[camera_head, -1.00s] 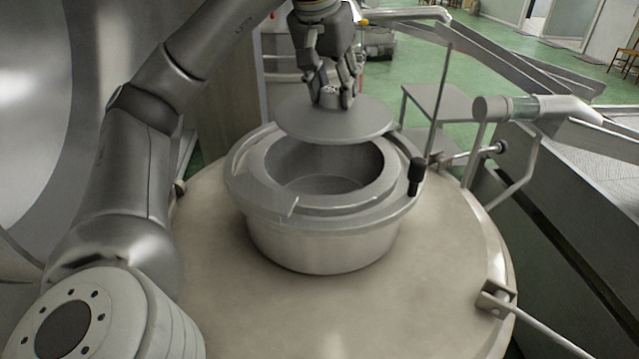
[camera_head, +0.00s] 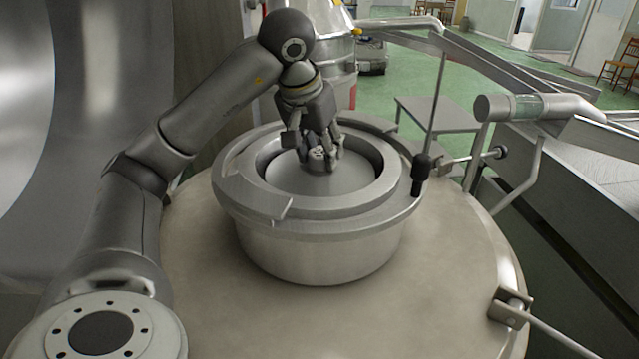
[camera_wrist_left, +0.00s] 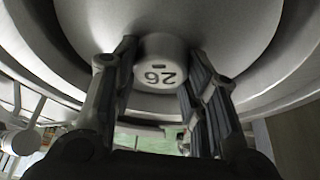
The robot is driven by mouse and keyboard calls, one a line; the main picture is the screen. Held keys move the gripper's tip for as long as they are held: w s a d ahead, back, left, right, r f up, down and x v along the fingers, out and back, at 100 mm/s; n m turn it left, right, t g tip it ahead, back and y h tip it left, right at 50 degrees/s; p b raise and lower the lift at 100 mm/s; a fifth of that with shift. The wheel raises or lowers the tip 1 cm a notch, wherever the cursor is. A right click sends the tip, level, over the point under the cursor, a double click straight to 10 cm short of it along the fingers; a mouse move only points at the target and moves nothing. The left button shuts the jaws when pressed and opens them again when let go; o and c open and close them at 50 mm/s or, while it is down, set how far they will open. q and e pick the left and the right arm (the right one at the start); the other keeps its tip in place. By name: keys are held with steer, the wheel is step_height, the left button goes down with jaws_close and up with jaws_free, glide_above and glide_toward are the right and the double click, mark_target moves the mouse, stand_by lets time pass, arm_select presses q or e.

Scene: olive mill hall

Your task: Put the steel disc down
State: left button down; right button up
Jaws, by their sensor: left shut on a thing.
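The steel disc (camera_head: 345,183) is a flat grey plate with a short round knob (camera_head: 319,159) on top. It lies level inside the opening of the round steel pot (camera_head: 318,258); whether it touches the bottom I cannot tell. My left gripper (camera_head: 320,158) reaches down into the opening and is shut on the knob. In the left wrist view the knob (camera_wrist_left: 159,66), marked 26, sits between the two fingers. The right gripper is not in view.
The pot stands on a round beige tabletop (camera_head: 440,290). A black-handled latch (camera_head: 421,172) is at the pot's right, and a metal bracket (camera_head: 510,309) is at the table's right edge. The tabletop front is clear. A sloped metal machine (camera_head: 575,180) stands at the right.

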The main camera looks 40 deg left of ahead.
mark_target(317, 168)
arm_select(q)
steer(key=shift+f, duration=3)
steer(key=shift+f+b, duration=0.4)
steer(key=shift+f, duration=0.25)
steer(key=c, duration=0.9)
jaws_free()
steer(key=shift+s+d, duration=0.1)
steer(key=shift+o, duration=0.2)
